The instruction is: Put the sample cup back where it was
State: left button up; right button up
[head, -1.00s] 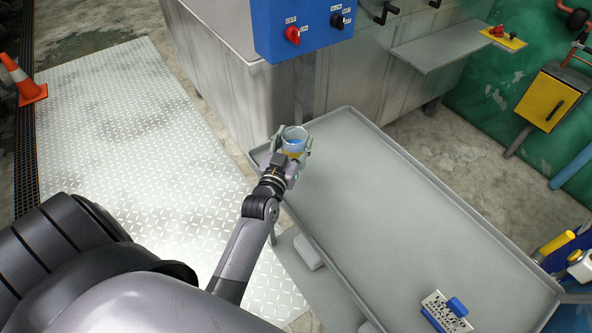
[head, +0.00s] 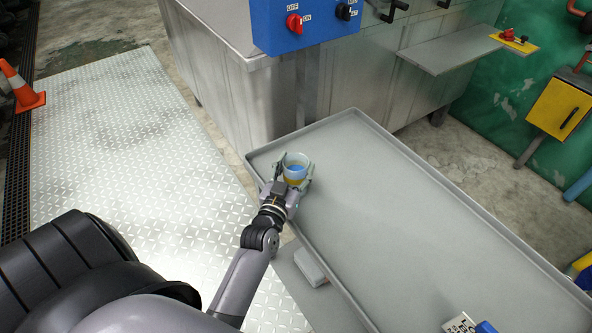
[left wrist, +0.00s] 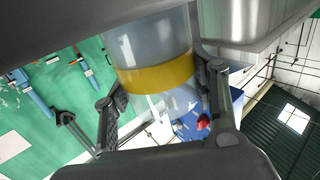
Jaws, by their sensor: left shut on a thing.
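The sample cup (head: 296,170) is a clear cup with a yellow band and something blue showing inside its mouth. My left gripper (head: 296,178) is shut on it, with a finger on either side. The cup is upright at the far left corner of the grey tray table (head: 400,235). I cannot tell whether its base touches the table top. In the left wrist view the cup (left wrist: 155,75) fills the middle, its yellow band between the fingers. My right gripper is not in view.
A metal tank with a blue switch box (head: 300,22) stands just behind the table. The table has a raised rim. A white and blue item (head: 470,325) lies at its near end. The table's middle is clear. An orange cone (head: 22,92) stands far left.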

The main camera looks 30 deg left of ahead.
pick_arm(q)
jog(key=shift+s+r, duration=0.1)
jog(key=shift+s, duration=0.05)
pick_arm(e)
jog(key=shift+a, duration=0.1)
pick_arm(q)
jog(key=o, duration=1.3)
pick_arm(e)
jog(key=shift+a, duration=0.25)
pick_arm(q)
jog(key=shift+s+d, duration=0.1)
jog(key=shift+s, duration=0.15)
jog(key=p+v, duration=0.3)
jog(key=v, duration=0.8)
jog(key=shift+s, duration=0.2)
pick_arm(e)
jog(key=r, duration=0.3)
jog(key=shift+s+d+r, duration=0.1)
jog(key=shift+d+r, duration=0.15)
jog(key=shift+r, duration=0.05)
